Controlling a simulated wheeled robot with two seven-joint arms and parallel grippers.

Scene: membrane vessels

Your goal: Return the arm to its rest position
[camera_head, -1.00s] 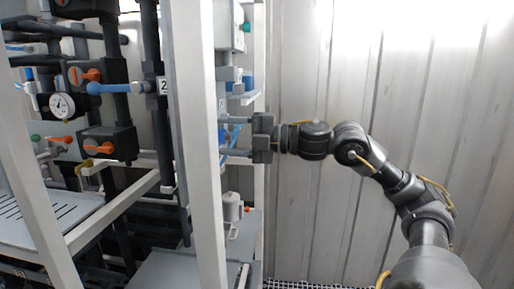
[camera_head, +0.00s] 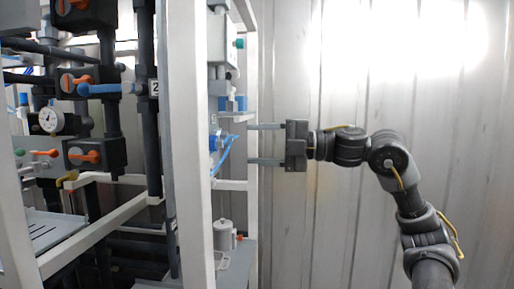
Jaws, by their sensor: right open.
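My right arm comes in from the lower right. Its gripper (camera_head: 254,144) points left, with its two parallel fingers apart and nothing between them. The fingertips are beside the right edge of the white frame of the vessel rack (camera_head: 188,150), in front of the pale wall. A blue fitting with blue tubes (camera_head: 217,143) lies to the left of the fingertips, apart from them. My left gripper does not show.
The rack carries dark pipes, a blue-handled valve (camera_head: 98,89), orange-handled valves (camera_head: 84,155) and a round gauge (camera_head: 48,120). A grey-white canister (camera_head: 223,235) stands on a low shelf below the gripper. The space before the corrugated wall (camera_head: 300,230) is clear.

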